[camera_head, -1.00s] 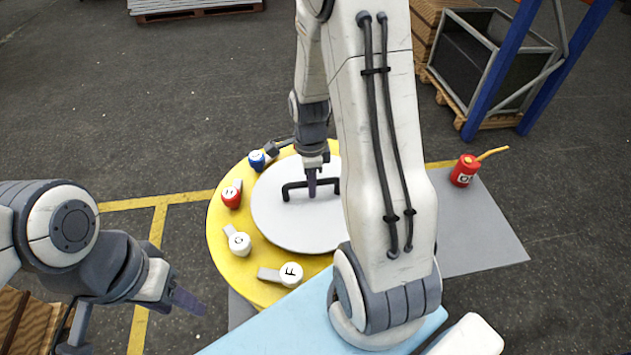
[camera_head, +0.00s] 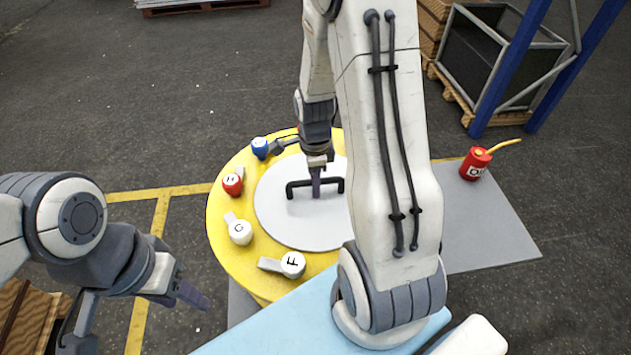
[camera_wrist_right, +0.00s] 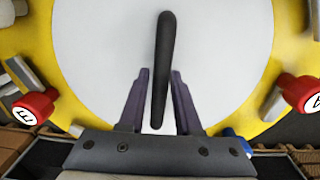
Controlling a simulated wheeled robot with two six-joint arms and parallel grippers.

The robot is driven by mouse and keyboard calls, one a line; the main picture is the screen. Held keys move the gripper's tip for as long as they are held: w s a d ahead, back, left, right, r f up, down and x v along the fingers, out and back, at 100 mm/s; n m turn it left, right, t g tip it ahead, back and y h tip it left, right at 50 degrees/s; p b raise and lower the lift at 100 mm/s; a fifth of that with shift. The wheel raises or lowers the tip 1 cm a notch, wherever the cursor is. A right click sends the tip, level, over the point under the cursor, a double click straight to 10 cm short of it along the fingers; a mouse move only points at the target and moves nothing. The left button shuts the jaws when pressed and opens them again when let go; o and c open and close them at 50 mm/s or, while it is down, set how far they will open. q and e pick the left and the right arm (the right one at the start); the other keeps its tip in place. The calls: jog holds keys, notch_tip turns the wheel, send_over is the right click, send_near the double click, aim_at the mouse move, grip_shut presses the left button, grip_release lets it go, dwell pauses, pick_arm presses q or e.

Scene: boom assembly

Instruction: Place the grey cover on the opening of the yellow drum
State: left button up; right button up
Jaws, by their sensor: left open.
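The grey cover (camera_head: 283,225) is a light round disc with a dark bar handle (camera_head: 297,185). It lies flat on top of the yellow drum (camera_head: 221,209), over its middle. My right gripper (camera_head: 316,190) points down at the handle. In the right wrist view, the two fingers (camera_wrist_right: 160,76) stand on either side of the handle (camera_wrist_right: 163,50), very close to it; whether they press on it I cannot tell. My right arm hides the right part of the cover and drum. My left gripper (camera_head: 193,296) is open and empty, left of the drum.
Lettered clamps ring the drum's rim: a blue one (camera_head: 260,148), a red one (camera_head: 232,184) and white ones (camera_head: 240,232) (camera_head: 293,264). A red can (camera_head: 475,163) stands on the grey mat (camera_head: 488,228) at right. A metal crate (camera_head: 490,55) stands behind.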

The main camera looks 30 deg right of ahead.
jog(key=shift+o, duration=0.6)
jog(key=shift+r, duration=0.1)
notch_tip(320, 180, up, 12)
jog(key=s+a+r+n, duration=0.1)
jog(key=s+a+n, duration=0.1)
jog(key=a+n, duration=0.5)
jog(key=s+a+r+n, duration=0.1)
jog(key=s+a+n, duration=0.2)
jog(key=a+n, duration=0.45)
jog(key=s+a+n+y, duration=0.1)
jog(key=s+a+n, duration=0.8)
jog(key=n, duration=0.7)
jog(key=s, duration=0.2)
jog(key=shift+s+r, duration=0.15)
jog(key=shift+s, duration=0.15)
jog(key=shift+a, duration=0.1)
